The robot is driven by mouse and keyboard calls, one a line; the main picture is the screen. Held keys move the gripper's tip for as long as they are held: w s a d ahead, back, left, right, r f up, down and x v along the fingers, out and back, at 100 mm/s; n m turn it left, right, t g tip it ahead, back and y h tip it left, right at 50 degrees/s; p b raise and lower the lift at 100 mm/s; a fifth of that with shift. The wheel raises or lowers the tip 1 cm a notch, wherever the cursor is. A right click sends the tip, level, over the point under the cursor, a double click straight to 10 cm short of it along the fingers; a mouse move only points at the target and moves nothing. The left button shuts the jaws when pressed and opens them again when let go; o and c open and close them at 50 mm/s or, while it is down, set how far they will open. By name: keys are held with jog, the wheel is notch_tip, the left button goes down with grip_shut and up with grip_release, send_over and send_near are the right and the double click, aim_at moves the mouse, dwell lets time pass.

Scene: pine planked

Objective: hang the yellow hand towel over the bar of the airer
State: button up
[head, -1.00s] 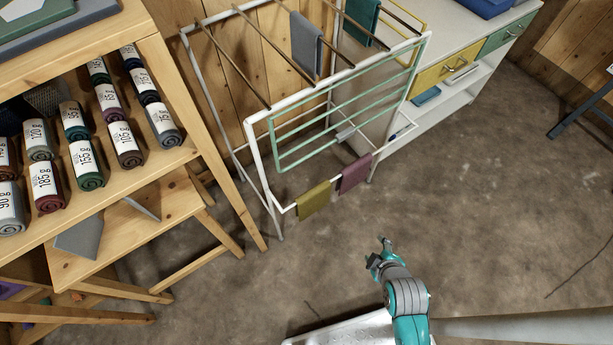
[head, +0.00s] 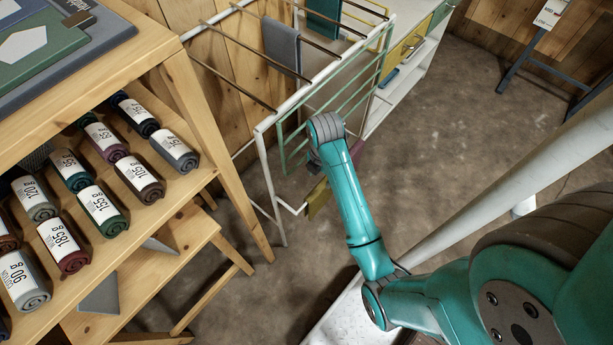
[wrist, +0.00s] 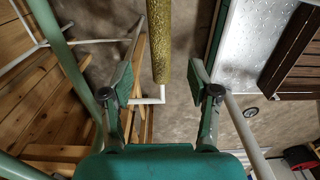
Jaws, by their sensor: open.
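The yellow hand towel (head: 318,198) is olive-yellow and hangs on the low white bar at the front of the airer (head: 270,185). In the head view my arm hides part of it. In the wrist view the towel (wrist: 159,45) shows edge-on as a narrow strip, with the white bar's bent end just below it. My gripper (wrist: 160,82) is open, with one finger on each side of the strip; I see a gap on both sides. The airer's brown top bars (head: 238,42) run above and behind my wrist.
A grey towel (head: 281,45) and a teal towel (head: 323,17) hang on the top bars. A wooden shelf with rolled towels (head: 102,208) stands at left. Open floor (head: 450,120) lies to the right.

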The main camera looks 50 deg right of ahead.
aim_at(319, 187)
notch_tip(319, 187, down, 11)
jog(key=shift+r, duration=0.1)
dwell(0.5)
grip_shut()
jog(key=c, duration=0.9)
grip_release()
jog(key=shift+c, duration=0.2)
jog(key=shift+r, duration=0.15)
